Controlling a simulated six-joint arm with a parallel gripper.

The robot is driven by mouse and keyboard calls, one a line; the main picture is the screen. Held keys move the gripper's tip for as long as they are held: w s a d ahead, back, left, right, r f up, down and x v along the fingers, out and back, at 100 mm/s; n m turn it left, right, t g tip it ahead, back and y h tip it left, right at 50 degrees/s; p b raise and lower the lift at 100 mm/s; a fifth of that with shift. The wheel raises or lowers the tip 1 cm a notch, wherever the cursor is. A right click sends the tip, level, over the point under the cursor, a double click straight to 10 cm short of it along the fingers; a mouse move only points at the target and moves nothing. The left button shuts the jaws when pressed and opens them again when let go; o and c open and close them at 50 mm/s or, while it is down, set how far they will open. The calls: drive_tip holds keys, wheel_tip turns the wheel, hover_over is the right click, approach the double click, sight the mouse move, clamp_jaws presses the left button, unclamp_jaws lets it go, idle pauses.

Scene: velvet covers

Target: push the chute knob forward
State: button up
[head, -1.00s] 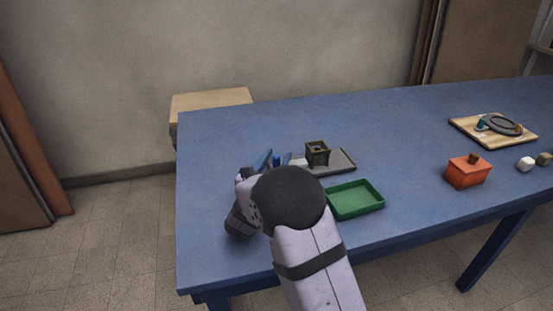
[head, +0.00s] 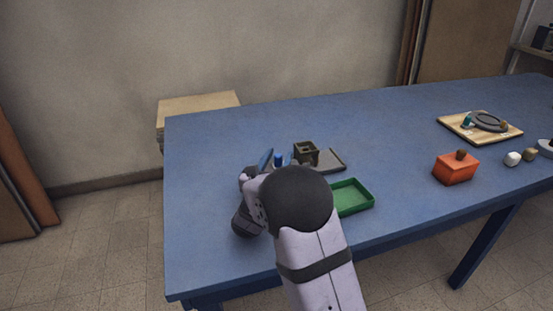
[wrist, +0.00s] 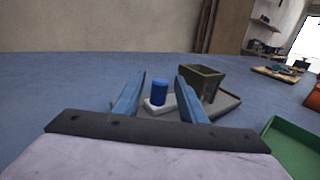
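The chute is a dark square box (head: 306,153) on a grey base plate (head: 334,160) near the left end of the table. A blue cylindrical knob (wrist: 159,92) stands on a pale block beside the box, and it also shows in the head view (head: 278,160). In the wrist view my gripper (wrist: 158,85) is open, its two blue fingers apart. The knob appears between the fingers, further ahead; I see no contact. In the head view my arm hides most of the gripper.
A green tray (head: 371,206) lies just right of my arm. An orange box (head: 455,171) with a brown knob, small round objects (head: 513,158) and a wooden board (head: 452,124) stand further right. The table (head: 380,125) is clear behind the chute.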

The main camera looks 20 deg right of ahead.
drive_tip(key=shift+a, duration=0.1)
drive_tip(key=shift+v, duration=3.6)
drive_tip(key=c, duration=0.7)
drive_tip(key=shift+w+r, duration=0.15)
drive_tip(key=shift+r, duration=0.1)
clamp_jaws()
drive_tip(key=w+a+r+m+g+h+p, duration=0.2)
drive_tip(key=w+r+m+g+h+p, duration=0.4)
drive_tip(key=r, duration=0.3)
drive_tip(key=s+a+f+m+g+y+p, duration=0.2)
drive_tip(key=s+a+m+g+y+p, duration=0.1)
drive_tip(key=a+g+p, duration=0.3)
drive_tip(key=a+y+p, duration=0.1)
drive_tip(key=a+p, duration=0.1)
drive_tip(key=a, duration=0.2)
drive_tip(key=shift+s+a+f+g, duration=0.25)
drive_tip(key=shift+s+a+g, duration=0.1)
drive_tip(key=shift+g, duration=0.05)
